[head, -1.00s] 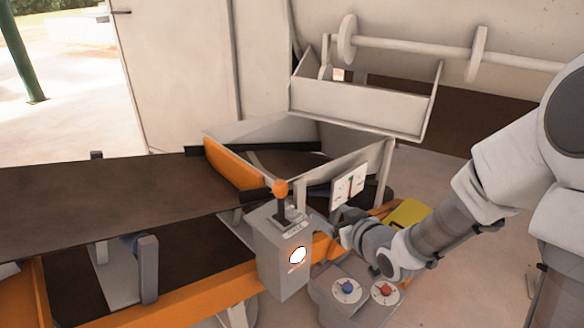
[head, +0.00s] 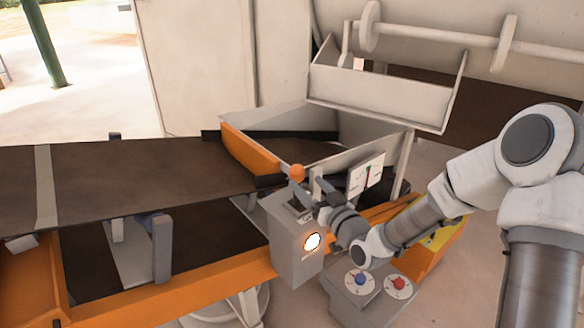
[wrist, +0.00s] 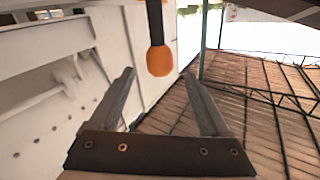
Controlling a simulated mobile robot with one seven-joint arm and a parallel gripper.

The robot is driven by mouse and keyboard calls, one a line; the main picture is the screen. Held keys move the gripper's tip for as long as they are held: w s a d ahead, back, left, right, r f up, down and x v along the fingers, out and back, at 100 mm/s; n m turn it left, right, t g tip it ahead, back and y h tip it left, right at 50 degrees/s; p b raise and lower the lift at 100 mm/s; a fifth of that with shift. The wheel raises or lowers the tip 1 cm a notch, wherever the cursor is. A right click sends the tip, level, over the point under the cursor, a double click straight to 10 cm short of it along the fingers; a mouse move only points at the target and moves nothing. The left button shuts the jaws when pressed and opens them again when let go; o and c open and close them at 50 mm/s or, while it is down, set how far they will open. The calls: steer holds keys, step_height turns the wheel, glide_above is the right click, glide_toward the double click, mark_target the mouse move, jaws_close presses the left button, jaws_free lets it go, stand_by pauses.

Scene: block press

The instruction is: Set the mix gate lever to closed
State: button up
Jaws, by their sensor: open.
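The lever is a dark stick with an orange ball knob (head: 297,172), standing on top of a grey control box (head: 290,240) beside the hopper. My gripper (head: 314,186) is open, just right of the knob at about its height. In the wrist view the orange knob (wrist: 159,60) hangs in the gap between the tips of my two open fingers (wrist: 158,76). The fingers do not visibly touch it. The lever's base is partly hidden in the head view, and the markings at its slot are too small to read.
A round lit white lamp (head: 313,242) is on the box front. A gauge plate (head: 367,175) stands close behind my gripper. A pedestal with a blue knob (head: 360,279) and a red knob (head: 398,283) is below my arm. A dark conveyor belt (head: 130,180) runs left.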

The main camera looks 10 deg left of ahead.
steer(key=x, duration=0.9)
steer(key=shift+w+a, duration=0.15)
steer(key=shift+w, duration=0.05)
jaws_close()
